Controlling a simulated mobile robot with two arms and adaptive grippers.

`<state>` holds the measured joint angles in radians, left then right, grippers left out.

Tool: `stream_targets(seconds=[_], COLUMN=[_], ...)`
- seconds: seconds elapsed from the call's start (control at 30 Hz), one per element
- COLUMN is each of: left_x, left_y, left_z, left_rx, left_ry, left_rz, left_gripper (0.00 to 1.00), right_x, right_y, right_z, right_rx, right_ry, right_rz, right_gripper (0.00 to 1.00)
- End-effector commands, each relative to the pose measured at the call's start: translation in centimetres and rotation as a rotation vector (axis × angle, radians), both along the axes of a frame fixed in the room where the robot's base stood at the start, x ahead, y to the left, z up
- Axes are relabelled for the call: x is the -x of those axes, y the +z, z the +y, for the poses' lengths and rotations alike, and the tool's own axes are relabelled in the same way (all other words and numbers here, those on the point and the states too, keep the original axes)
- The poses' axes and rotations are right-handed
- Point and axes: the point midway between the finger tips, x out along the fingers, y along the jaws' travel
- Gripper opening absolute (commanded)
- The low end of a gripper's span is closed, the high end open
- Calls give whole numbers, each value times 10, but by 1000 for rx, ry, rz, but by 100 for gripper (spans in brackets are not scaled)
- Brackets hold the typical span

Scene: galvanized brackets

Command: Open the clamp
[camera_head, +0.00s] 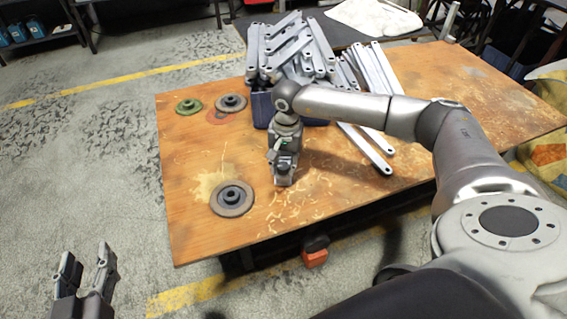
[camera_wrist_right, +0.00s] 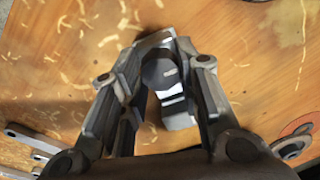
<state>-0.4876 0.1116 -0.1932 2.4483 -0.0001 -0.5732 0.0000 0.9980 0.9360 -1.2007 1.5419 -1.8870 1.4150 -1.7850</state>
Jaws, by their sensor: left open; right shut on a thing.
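A small grey metal piece with a dark round knob, which looks like the clamp (camera_wrist_right: 175,108), sits between the fingers of my right gripper (camera_wrist_right: 163,75) in the right wrist view. The fingers are shut on it from both sides. In the head view my right gripper (camera_head: 284,166) points straight down at the wooden table, and the clamp's lower end (camera_head: 284,181) shows just under it, at the tabletop. The gripper hides most of the clamp. My left gripper (camera_head: 87,262) is open and empty, off the table at the lower left.
Long galvanized brackets (camera_head: 370,150) lie at the right, and more are piled in a dark bin (camera_head: 262,108) behind my right gripper. Grinding discs (camera_head: 232,198) lie on the left of the table (camera_head: 180,235). An orange and black object (camera_head: 315,256) shows below the front edge.

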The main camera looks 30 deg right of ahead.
Motion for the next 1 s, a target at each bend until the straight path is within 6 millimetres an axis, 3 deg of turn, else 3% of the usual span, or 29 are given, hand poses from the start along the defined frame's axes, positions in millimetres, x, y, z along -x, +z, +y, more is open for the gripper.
stream_targets(seconds=[0.33,0.37,0.5,0.83,1.0], left_x=[0,0,0,0,0], left_y=[0,0,0,-1,-1], left_z=[0,0,0,0,0], left_rx=[0,0,0,-1,-1], left_ry=[-1,-1,-1,-1,-1], left_rz=[0,1,1,2,2], left_gripper=[45,45,45,45,45], right_x=[-1,-1,0,0,-1], right_y=[1,1,0,1,19], right_z=[-1,-1,0,0,-1], right_rx=[2,2,2,1,-1], right_ry=[3,3,3,2,3], right_rz=[-1,-1,-1,-1,-4], right_gripper=[7,34,52,53,53])
